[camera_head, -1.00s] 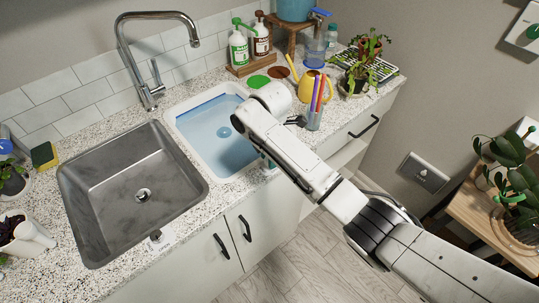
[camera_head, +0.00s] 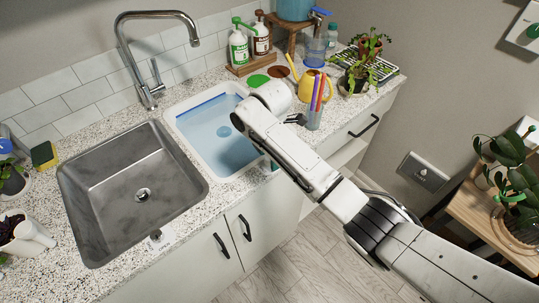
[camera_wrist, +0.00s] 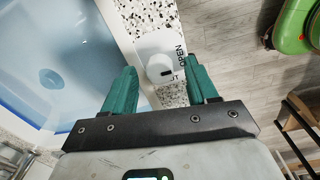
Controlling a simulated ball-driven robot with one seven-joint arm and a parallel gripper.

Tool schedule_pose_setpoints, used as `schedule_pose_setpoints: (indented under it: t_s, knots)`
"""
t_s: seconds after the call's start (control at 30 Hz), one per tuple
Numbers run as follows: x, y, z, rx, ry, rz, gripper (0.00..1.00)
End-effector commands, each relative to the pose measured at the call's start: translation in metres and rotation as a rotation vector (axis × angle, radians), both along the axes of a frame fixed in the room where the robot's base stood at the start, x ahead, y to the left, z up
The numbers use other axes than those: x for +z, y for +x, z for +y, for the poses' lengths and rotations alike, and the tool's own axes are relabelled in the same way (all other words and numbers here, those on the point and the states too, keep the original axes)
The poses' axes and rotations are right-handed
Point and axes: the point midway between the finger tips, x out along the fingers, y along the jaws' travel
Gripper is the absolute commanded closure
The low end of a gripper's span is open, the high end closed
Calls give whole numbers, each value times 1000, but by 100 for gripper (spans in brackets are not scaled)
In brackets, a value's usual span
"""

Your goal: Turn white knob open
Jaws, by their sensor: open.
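The white knob (camera_wrist: 159,67) sits on a white square plate on the speckled counter beside the blue-filled basin, seen in the wrist view. "OPEN" is printed on the plate's right side, and part of another word shows below. A dark mark shows on the knob's face. My gripper (camera_wrist: 160,66) has its teal fingers apart, one to each side of the knob in the picture. I cannot tell how far above it they are, and no contact shows. In the head view my arm hides this knob and most of my gripper.
A white basin (camera_head: 177,122) of bluish water adjoins the steel sink (camera_head: 103,235). Another small knob (camera_head: 156,236) is at the sink's front edge. A cup of pens (camera_head: 314,118) and a yellow watering can (camera_head: 304,92) stand behind my arm. A green object (camera_wrist: 292,25) lies right in the wrist view.

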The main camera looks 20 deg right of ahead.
Motion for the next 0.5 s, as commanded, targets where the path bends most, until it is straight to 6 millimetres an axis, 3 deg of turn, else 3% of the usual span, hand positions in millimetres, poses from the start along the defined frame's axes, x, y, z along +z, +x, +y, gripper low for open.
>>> schedule_pose_setpoints:
  t_s: [0.5]
  knots:
    - [90,-2,-1,0,0,-3,42]
